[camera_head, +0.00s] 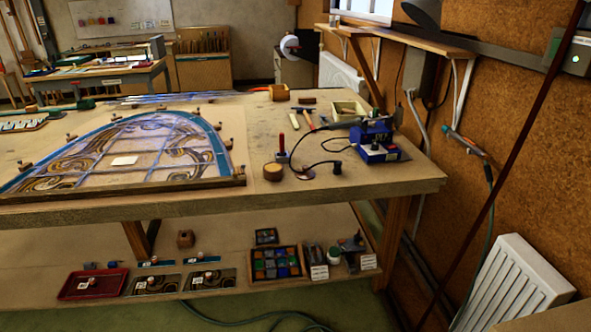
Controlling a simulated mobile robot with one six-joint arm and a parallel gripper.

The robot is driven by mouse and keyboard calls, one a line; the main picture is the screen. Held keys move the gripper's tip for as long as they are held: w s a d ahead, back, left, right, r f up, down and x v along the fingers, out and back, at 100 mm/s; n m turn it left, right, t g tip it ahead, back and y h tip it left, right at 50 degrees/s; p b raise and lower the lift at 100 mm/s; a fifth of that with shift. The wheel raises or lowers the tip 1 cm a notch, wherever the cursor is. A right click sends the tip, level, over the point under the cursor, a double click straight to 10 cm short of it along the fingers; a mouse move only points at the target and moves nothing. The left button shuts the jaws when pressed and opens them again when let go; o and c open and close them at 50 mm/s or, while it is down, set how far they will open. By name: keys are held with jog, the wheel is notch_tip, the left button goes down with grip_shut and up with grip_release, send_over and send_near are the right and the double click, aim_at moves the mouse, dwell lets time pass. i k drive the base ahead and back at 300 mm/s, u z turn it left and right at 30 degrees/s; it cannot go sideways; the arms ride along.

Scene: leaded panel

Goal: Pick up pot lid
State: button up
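I cannot tell for certain which thing is the pot lid. A small flat dark disc (305,174) lies on the workbench near its front right, and may be the lid. My gripper is not in view.
The workbench (340,190) holds a large arched leaded panel (130,150) at left and a blue soldering station (378,147) with a black cable at right. Below, a shelf carries a red tray (93,284) and a box of coloured glass (276,265).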

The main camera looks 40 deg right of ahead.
aim_at(309, 175)
jog(key=z, duration=0.85)
jog(key=k, duration=0.95)
jog(key=i, duration=0.75)
jog(key=z, duration=0.05)
